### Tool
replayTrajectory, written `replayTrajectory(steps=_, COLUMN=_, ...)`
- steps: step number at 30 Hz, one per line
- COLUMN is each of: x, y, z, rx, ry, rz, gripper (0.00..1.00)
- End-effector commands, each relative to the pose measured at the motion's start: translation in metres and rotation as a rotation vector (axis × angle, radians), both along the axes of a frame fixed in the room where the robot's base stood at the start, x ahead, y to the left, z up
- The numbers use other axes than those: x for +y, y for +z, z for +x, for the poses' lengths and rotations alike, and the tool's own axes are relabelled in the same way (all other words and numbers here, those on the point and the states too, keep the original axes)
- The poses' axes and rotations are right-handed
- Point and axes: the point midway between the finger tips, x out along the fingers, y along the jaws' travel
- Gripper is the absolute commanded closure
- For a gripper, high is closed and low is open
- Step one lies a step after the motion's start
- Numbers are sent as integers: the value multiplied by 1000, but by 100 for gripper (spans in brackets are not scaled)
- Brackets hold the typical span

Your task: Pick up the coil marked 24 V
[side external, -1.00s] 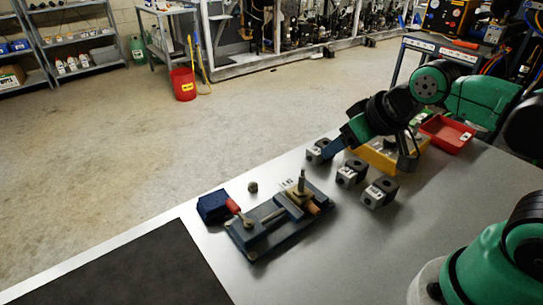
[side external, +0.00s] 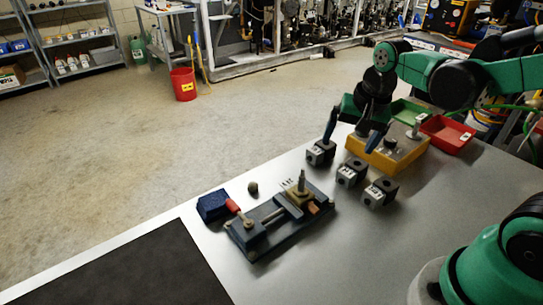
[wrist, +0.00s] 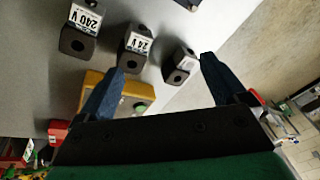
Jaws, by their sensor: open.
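The coil marked 24 V (wrist: 136,44) is a dark block with a white label, in the middle of a row of three in the wrist view. In the side view it appears to be the middle coil (side external: 351,173). The coil marked 240 V (wrist: 84,28) is at the left. A third coil (wrist: 180,65) is at the right; its label is not readable. My gripper (side external: 350,146) is open and empty, pointing down above the row. In the wrist view, my gripper's fingers (wrist: 161,63) frame the third coil, with the left fingertip near the 24 V coil.
A yellow box (side external: 388,156) stands close behind the coils. Green (side external: 408,112) and red (side external: 448,132) trays are behind it. A vise-like fixture (side external: 278,222), blue block (side external: 212,205) and small dark knob (side external: 253,187) are left of the coils. The front tabletop (side external: 340,260) is clear.

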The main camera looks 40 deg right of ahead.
Motion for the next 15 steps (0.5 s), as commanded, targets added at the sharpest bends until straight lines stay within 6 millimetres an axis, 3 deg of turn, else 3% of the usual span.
replayTrajectory(steps=6, x=-35, y=-32, z=7, rx=173, ry=-471, rz=107, gripper=8)
replayTrajectory(steps=10, x=-44, y=-43, z=6, rx=223, ry=-611, rz=130, gripper=8)
replayTrajectory(steps=15, x=-47, y=-54, z=6, rx=238, ry=-656, rz=136, gripper=8)
